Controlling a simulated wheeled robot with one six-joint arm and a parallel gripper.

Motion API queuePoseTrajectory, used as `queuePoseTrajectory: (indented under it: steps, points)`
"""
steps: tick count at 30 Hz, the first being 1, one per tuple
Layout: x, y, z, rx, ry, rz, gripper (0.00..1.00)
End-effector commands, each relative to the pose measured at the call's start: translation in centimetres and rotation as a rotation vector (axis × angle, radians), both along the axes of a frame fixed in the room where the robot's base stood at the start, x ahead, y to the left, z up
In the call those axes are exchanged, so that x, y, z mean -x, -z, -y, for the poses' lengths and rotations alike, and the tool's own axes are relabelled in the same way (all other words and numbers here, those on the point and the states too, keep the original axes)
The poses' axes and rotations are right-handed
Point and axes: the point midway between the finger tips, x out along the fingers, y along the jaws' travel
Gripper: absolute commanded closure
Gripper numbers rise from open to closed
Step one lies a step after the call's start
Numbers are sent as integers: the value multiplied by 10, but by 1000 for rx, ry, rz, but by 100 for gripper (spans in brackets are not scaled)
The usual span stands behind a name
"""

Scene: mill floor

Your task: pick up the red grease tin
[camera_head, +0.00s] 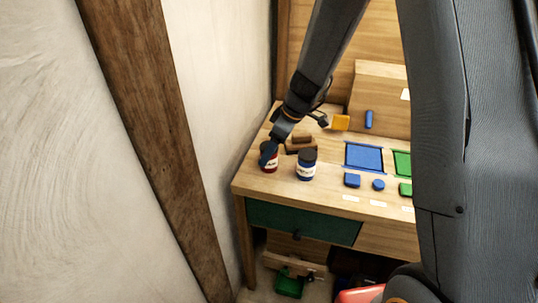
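The red grease tin (271,167) stands upright near the left end of the wooden workbench, with a pale label and a dark upper part. My gripper (267,152) is at the tin's top and left side, reaching down from above, and it covers part of the tin. The fingers are small and dark here, so I cannot tell whether they are closed on the tin or only around or beside it. A blue tin (306,170) with a dark lid and pale label stands just right of the red one.
A brown wooden block (301,144) lies behind the tins. A blue tray (364,156), a green tray (402,162) and small blue and green pieces lie to the right. A wall and dark post (150,130) stand left of the workbench (262,190).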

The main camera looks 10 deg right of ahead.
Motion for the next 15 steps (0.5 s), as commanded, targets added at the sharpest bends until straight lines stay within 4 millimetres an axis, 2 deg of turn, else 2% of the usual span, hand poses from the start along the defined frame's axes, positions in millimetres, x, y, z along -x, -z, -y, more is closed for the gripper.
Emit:
queuePoseTrajectory:
  steps: [6, 14, 15]
  points:
    - [-3, 16, -6, 1, 1, -1, 33]
    - [-3, 18, -6, 0, 0, 0, 33]
    - [-3, 18, -6, 0, 1, 0, 40]
